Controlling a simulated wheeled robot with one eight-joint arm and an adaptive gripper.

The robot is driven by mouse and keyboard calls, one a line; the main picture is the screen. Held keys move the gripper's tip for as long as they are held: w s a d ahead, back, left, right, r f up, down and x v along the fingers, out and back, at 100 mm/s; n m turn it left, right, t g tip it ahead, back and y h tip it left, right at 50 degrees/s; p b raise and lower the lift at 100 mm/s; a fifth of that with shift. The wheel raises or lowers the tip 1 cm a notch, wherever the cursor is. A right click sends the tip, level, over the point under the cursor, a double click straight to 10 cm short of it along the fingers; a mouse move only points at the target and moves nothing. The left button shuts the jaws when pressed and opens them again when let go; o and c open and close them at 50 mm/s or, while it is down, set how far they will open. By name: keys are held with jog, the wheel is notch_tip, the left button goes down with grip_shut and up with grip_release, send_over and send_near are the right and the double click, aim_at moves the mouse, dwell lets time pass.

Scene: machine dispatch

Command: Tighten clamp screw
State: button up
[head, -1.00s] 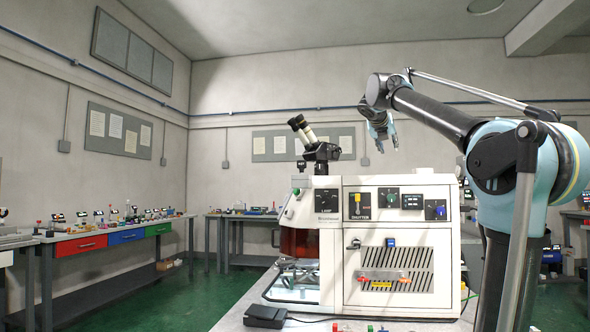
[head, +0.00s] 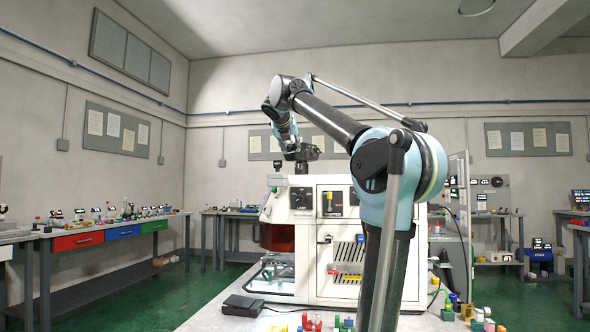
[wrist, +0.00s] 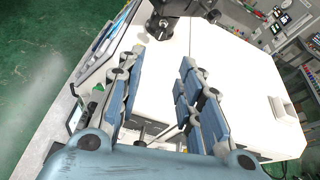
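The white machine (head: 305,252) stands on a bench in the head view, with knobs and a vented panel on its front. My gripper (head: 290,146) is above the machine's left part, in front of the dark eyepiece head (head: 303,153), and partly hides it. In the wrist view my gripper (wrist: 160,62) has its two blue-padded fingers apart with nothing between them. The machine's white top (wrist: 235,80) lies beyond the fingers, and the black eyepiece part (wrist: 170,15) is at the upper edge. I cannot make out a clamp screw in either view.
A black pedal box (head: 243,305) and several small coloured parts (head: 315,322) lie on the bench in front of the machine. A long side table (head: 100,237) with coloured drawers runs along the left wall. Green floor (head: 130,300) is clear between them.

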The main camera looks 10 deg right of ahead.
aim_at(299, 166)
jog(key=shift+o, duration=0.9)
jog(key=x, duration=1.7)
jog(key=shift+w+d+f, duration=0.1)
jog(key=shift+f, duration=0.1)
jog(key=shift+c, duration=0.2)
grip_shut()
